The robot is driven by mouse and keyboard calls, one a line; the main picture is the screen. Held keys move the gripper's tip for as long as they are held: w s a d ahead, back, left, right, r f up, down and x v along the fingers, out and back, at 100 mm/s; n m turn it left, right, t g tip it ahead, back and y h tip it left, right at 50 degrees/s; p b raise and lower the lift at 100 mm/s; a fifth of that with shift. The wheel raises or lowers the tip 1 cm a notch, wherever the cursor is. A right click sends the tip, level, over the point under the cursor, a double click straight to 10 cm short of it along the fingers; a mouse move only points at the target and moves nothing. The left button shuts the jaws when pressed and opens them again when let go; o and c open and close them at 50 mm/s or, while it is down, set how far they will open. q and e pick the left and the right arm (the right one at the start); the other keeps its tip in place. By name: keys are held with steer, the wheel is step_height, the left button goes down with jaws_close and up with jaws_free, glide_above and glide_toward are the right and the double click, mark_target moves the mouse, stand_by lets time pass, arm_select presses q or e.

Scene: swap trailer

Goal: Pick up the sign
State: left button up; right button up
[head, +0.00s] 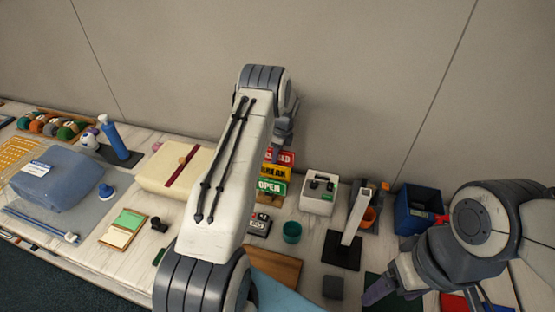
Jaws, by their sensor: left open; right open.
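A sign (272,171) with red, yellow and green panels stands on the table against the wall in the middle of the head view. The yellow panel reads BREAK and the green one OPEN; the red panel's lettering is partly covered. My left arm covers its left edge. My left gripper (284,134) is open and above the sign, partly hidden behind the arm's wrist; I cannot tell whether it touches the sign. My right gripper (392,284) is open near the table's front right, well apart from the sign.
A white box device (319,192) stands right of the sign, with a teal cup (292,232) in front. A white stand (355,215) and a blue bin (416,208) are further right. A cream package (172,168) lies left of my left arm.

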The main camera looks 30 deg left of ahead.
arm_select(q)
steer(key=shift+f, duration=0.15)
jaws_close()
stand_by(0.4)
steer(key=shift+r, duration=0.4)
step_height(320, 180, up, 3)
steer(key=shift+w+r+b, duration=0.1)
steer(key=shift+r+b, duration=0.05)
steer(key=shift+b, duration=0.65)
steer(key=d+r+b, duration=0.3)
steer(key=d+r, duration=0.4)
steer(key=d, duration=0.4)
steer(key=shift+w+d+r, duration=0.15)
steer(key=shift+d+r, duration=0.1)
steer(key=shift+d, duration=0.1)
